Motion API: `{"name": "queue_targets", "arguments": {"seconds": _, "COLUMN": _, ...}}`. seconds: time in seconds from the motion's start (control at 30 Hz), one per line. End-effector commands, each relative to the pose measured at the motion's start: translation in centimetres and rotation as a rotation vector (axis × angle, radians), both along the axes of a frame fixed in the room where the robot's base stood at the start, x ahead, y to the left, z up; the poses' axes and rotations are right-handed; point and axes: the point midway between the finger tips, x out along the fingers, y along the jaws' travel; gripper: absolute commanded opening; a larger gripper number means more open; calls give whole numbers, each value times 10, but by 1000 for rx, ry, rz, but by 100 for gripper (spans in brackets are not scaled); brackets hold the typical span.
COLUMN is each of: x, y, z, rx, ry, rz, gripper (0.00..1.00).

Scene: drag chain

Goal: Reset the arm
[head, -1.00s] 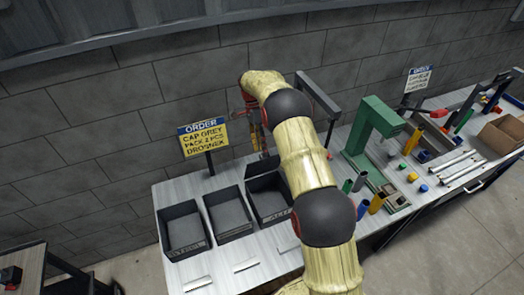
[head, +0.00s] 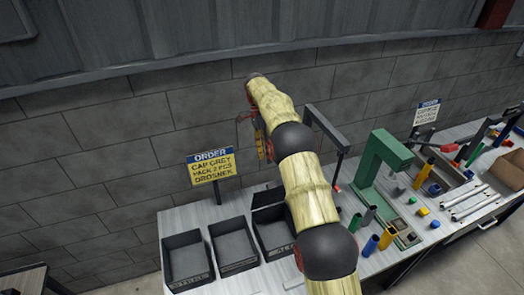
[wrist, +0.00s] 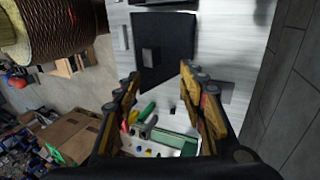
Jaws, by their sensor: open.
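My arm, brass-coloured with dark joints, reaches up from the bottom of the head view. My gripper (head: 262,147) hangs at its far end, small and partly hidden by the arm, above the back of the bench. In the wrist view, my gripper (wrist: 160,80) has its two yellow-and-dark fingers spread apart with nothing held between them. A dark tray (wrist: 178,28) with a grey piece (wrist: 150,57) lies below, beyond the fingertips.
Dark bins (head: 187,259) stand in a row on the pale bench. An order sign (head: 213,167) stands behind them. A green press (head: 379,165) and several coloured parts are to the right, with a cardboard box (head: 509,168). A block wall closes the back.

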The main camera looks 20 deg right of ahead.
Motion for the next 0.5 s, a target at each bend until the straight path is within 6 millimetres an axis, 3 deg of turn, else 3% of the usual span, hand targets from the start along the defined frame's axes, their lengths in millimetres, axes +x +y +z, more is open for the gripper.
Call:
{"name": "queue_targets", "arguments": {"seconds": 0.37, "x": 8, "y": -1, "z": -3, "rx": 45, "ry": -31, "rz": 117, "gripper": 41}}
{"name": "queue_targets", "arguments": {"seconds": 0.5, "x": 15, "y": -1, "z": -22, "rx": 100, "ry": -66, "rz": 262, "gripper": 41}}
